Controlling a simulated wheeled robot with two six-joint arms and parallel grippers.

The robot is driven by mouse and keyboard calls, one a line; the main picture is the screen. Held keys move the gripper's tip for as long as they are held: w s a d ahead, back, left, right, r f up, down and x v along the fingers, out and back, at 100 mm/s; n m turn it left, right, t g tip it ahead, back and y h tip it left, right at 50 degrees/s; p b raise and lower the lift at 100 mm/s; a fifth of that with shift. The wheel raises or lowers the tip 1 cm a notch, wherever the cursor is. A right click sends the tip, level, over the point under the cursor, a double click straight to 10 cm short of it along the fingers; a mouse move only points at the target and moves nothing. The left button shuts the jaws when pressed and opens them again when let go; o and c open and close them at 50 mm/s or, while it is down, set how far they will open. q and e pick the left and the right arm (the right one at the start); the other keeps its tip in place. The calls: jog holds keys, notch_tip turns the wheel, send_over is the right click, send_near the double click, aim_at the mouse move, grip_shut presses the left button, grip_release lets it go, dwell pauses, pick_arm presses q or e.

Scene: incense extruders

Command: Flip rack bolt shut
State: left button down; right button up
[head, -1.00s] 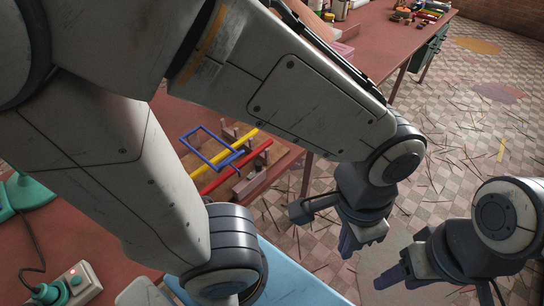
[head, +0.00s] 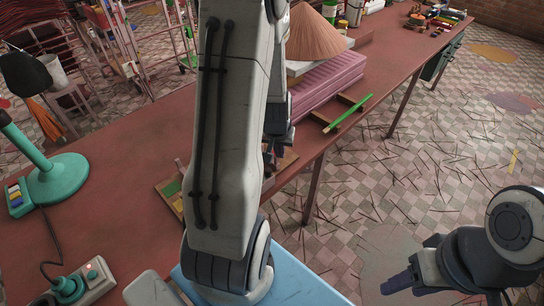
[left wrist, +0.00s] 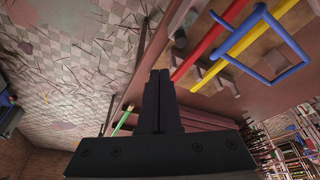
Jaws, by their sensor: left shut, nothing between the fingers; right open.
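A rack with a wooden board shows in the left wrist view. It carries a red bar (left wrist: 215,36), a yellow bar (left wrist: 232,47) and a bent blue rod (left wrist: 290,38) crossing the yellow bar. I cannot tell which part is the bolt. In the head view my left arm hides most of the rack; an edge of its board (head: 168,187) shows. My left gripper (left wrist: 159,75) is shut and empty, apart from the bars in the picture; it also shows in the head view (head: 279,148). My right gripper (head: 400,284) is open and empty over the floor.
On the red table, a pink ridged block (head: 325,85) and a green stick (head: 348,113) lie beyond the rack. A green lamp base (head: 58,180) and a socket box (head: 98,275) stand at the left. Drying racks (head: 130,45) stand behind.

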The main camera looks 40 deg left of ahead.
pick_arm(q)
jog(key=shift+n+y, duration=0.3)
jog(key=shift+n, duration=0.2)
jog(key=a, duration=0.2)
jog(key=s+a+f, duration=0.1)
jog(key=a, duration=0.1)
jog(key=b+x, duration=0.1)
jog(key=x, duration=0.1)
jog(key=shift+f, duration=0.4)
jog(key=p+x, duration=0.1)
jog(key=x, duration=0.6)
jog(key=shift+f, duration=0.15)
